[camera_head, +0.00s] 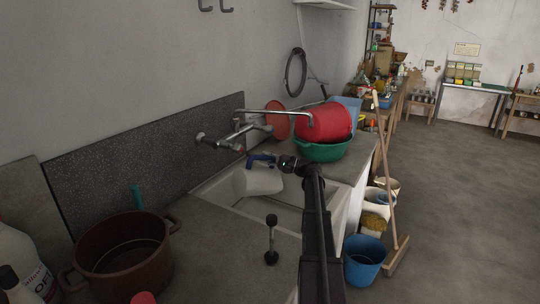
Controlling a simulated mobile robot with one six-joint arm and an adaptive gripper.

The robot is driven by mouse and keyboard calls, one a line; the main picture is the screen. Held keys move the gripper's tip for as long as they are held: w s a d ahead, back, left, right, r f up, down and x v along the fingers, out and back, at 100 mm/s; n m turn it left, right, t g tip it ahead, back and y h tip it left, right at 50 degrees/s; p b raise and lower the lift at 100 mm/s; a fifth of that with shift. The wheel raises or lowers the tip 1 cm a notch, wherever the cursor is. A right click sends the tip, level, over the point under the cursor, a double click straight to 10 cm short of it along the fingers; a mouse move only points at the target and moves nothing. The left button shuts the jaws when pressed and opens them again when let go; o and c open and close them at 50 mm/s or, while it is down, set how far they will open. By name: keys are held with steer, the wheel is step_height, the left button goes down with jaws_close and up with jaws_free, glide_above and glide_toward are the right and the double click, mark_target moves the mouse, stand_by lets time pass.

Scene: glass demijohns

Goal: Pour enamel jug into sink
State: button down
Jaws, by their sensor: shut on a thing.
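The enamel jug (258,181) is off-white with blue at its upper end. It is tilted above the light sink (219,191), below the wall tap (240,130). My gripper (281,162) is shut on the jug at its blue upper part, probably the handle. My arm reaches in from the bottom right of the picture. The jug's mouth and any liquid cannot be made out. Part of the sink basin is hidden behind the jug and my arm.
A red tub (325,122) lies in a green basin (322,152) right of the sink. A brown pot (124,262) stands on the counter at front left. A blue bucket (364,262) and a broom (386,190) stand on the floor. Open floor lies to the right.

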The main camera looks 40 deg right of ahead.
mark_target(251, 164)
steer(key=shift+a+n+g+h+p, duration=0.3)
steer(key=shift+a+n+g+p, duration=0.4)
steer(key=shift+a, duration=0.8)
steer(key=shift+w+a+f+n+g+h+p, duration=0.15)
steer(key=shift+a+f+n+g+p, duration=0.15)
steer(key=shift+a, duration=0.4)
steer(key=shift+s+a+f+n+g+h+p, duration=0.15)
steer(key=shift+a+f+n+p, duration=0.2)
steer(key=shift+a, duration=0.3)
steer(key=a+p, duration=0.1)
steer(key=a+r+n+h+p, duration=0.1)
steer(key=shift+w+a+g+p, duration=0.15)
steer(key=shift+a+g+p, duration=0.15)
steer(key=shift+a+g, duration=0.1)
steer(key=a+p, duration=0.1)
steer(key=a+r+n+h+p, duration=0.1)
steer(key=a, duration=0.1)
steer(key=shift+a+g+p, duration=0.1)
steer(key=shift+g+p, duration=0.15)
steer(key=shift+p, duration=0.1)
steer(key=a+f+n+g+h+p, duration=0.2)
steer(key=a+f+n+h, duration=0.4)
steer(key=a+h, duration=0.3)
steer(key=shift+w+a+g+p, duration=0.35)
steer(key=shift+a+p, duration=0.2)
steer(key=shift+a, duration=1)
steer(key=shift+r, duration=0.1)
